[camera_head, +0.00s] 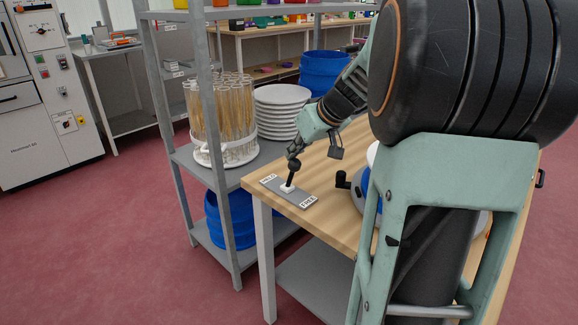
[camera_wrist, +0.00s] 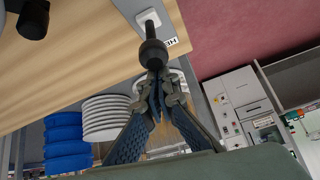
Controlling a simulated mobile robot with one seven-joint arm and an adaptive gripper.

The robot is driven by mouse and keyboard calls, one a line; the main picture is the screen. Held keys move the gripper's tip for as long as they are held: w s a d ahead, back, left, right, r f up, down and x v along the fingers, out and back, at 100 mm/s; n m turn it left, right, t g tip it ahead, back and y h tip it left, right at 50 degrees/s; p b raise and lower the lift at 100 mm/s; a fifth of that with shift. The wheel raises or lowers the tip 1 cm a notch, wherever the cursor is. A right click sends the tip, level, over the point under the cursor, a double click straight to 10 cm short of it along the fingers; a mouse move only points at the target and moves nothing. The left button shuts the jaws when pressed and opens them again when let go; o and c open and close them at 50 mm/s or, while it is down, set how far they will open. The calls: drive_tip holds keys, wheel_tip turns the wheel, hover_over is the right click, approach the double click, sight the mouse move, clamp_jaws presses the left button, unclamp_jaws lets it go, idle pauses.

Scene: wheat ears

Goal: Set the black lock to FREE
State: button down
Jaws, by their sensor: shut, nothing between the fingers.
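The black lock is a lever with a round black knob (camera_head: 294,164) on a thin stem. It rises from a white block (camera_head: 288,188) on a grey plate (camera_head: 298,196) at the table's corner. The plate reads HELD at its left end and FREE at its right end. The white block sits between the labels; I cannot tell which setting the lever is in. My gripper (camera_head: 298,148) is shut and empty, its fingertips close above the knob. In the wrist view the knob (camera_wrist: 153,53) is just in front of the fingertips (camera_wrist: 159,74); touching or apart is unclear.
A blue device with a black crank handle (camera_head: 342,180) stands right of the plate, partly hidden by my arm. A grey shelf at left holds glass tubes of wheat ears (camera_head: 220,115) and stacked white plates (camera_head: 282,112). The wooden tabletop (camera_head: 325,220) around the plate's front is clear.

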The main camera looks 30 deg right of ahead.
drive_tip(key=shift+s+d+f+b, duration=0.25)
drive_tip(key=shift+s+f+b, duration=0.1)
drive_tip(key=shift+s+b, duration=0.35)
drive_tip(key=shift+s+d+f+b, duration=0.3)
drive_tip(key=shift+s+b, duration=0.35)
drive_tip(key=shift+b, duration=0.05)
drive_tip(key=shift+s+d+f+b, duration=0.25)
drive_tip(key=shift+s+f+b, duration=0.1)
drive_tip(key=shift+s+b, duration=0.35)
wheel_tip(320, 180, up, 5)
drive_tip(key=w+p, duration=0.3)
drive_tip(key=s+d+r, duration=0.1)
drive_tip(key=s+r, duration=0.2)
drive_tip(key=s, duration=0.5)
drive_tip(key=shift+d+r+p, duration=0.15)
drive_tip(key=shift+d+p, duration=0.25)
drive_tip(key=shift+w+r, duration=0.1)
